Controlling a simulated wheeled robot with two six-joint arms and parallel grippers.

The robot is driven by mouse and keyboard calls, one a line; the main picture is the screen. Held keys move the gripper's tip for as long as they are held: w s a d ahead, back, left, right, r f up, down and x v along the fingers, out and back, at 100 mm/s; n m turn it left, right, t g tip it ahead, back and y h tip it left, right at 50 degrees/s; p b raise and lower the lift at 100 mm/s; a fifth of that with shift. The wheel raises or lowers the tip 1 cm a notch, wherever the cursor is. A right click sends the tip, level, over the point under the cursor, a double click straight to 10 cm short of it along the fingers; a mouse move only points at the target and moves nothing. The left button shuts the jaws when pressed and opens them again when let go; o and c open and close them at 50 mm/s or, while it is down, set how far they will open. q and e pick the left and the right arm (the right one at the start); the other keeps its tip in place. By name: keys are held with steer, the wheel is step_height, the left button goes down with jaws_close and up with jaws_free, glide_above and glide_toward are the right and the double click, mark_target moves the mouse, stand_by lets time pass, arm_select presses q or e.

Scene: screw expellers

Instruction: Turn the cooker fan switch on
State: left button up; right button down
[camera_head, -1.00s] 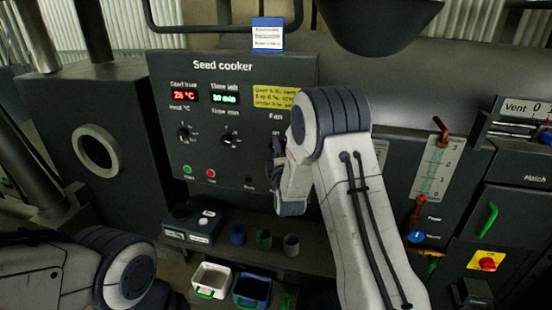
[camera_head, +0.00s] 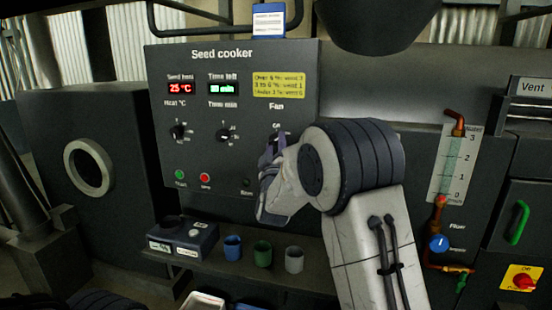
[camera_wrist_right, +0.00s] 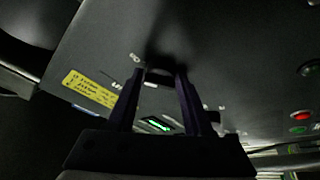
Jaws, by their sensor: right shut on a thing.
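The seed cooker panel (camera_head: 240,75) is dark and upright, with a "Fan" label (camera_head: 276,106) at its right side. My right gripper (camera_head: 270,150) is at the panel just below that label and hides the fan switch in the head view. In the right wrist view the two fingers (camera_wrist_right: 162,78) reach the panel and are shut on a small dark part between their tips, at the fan switch's place. Whether the switch is at on or off cannot be told. My left gripper is out of view.
Two dials (camera_head: 223,135) and green and red buttons (camera_head: 204,177) are left of my right gripper. A shelf below holds a small boxed device (camera_head: 185,238) and blue, green and grey cups (camera_head: 262,252). A dark hopper (camera_head: 370,25) hangs above; a gauge (camera_head: 453,165) stands to the right.

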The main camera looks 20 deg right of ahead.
steer(key=shift+a+f+m+h+b, duration=0.1)
steer(key=shift+f+m+h+b, duration=0.25)
steer(key=shift+m+b, duration=0.25)
steer(key=shift+r, duration=0.1)
steer(key=shift+c, duration=1.8)
jaws_free()
steer(key=shift+r, duration=0.1)
steer(key=b+v, duration=0.2)
steer(key=v, duration=0.8)
steer(key=shift+s, duration=0.2)
